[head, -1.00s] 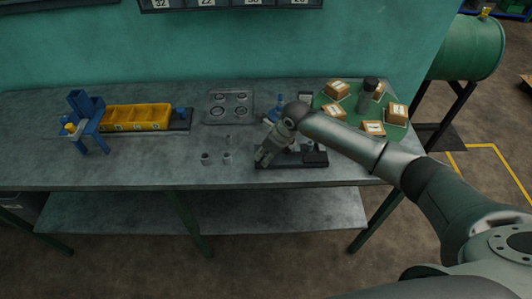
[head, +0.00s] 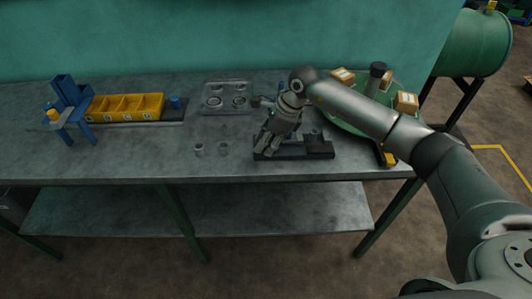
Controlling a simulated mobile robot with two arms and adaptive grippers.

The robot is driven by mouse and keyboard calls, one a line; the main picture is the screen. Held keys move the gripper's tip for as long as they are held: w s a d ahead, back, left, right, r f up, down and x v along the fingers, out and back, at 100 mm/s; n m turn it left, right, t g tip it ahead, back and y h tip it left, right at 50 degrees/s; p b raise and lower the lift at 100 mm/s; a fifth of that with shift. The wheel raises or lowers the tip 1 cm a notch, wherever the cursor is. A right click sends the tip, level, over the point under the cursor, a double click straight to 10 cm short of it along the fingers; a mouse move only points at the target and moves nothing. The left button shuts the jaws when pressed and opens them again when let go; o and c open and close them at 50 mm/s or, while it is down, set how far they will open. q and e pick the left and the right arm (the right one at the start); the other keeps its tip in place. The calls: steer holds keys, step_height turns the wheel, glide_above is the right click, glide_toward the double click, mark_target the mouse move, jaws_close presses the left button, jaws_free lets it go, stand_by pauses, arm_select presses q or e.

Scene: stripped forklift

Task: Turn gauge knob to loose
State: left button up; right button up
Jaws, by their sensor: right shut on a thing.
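My right gripper (head: 268,142) points down at the left part of a dark fixture (head: 318,150) on the workbench. Its fingers are closed together around something small, which they hide. The place fits the gauge knob, but no knob face, marking or pointer can be made out. The fixture is a low black base with a dark block at its right end. My right arm comes in from the right and covers part of the area behind the fixture. My left gripper is out of view.
Two small grey cups (head: 223,149) stand left of the fixture. Behind are a metal tray (head: 226,97) with round recesses and a yellow bin row (head: 125,107) beside a blue stand (head: 72,105). A green round plate (head: 341,122) with boxes lies right, partly behind my arm.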

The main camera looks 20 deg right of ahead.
steer(key=n+g+b, duration=0.1)
steer(key=n+b, duration=0.1)
steer(key=b, duration=0.1)
steer(key=n+g+b, duration=0.1)
steer(key=n+b, duration=0.2)
steer(key=n+g+b, duration=0.1)
steer(key=n+b, duration=0.1)
steer(key=b, duration=0.1)
steer(key=shift+w+f+b, duration=0.2)
steer(key=shift+w+b, duration=0.1)
steer(key=shift+w, duration=0.05)
steer(key=n+b, duration=0.1)
steer(key=n, duration=0.1)
steer(key=shift+r+n+g+b, duration=0.15)
steer(key=shift+n+g+b, duration=0.25)
steer(key=shift+w+r+n+g+h+b, duration=0.1)
steer(key=shift+n+g+h+b, duration=0.4)
steer(key=shift+n, duration=0.8)
steer(key=o, duration=1)
steer(key=v, duration=1.2)
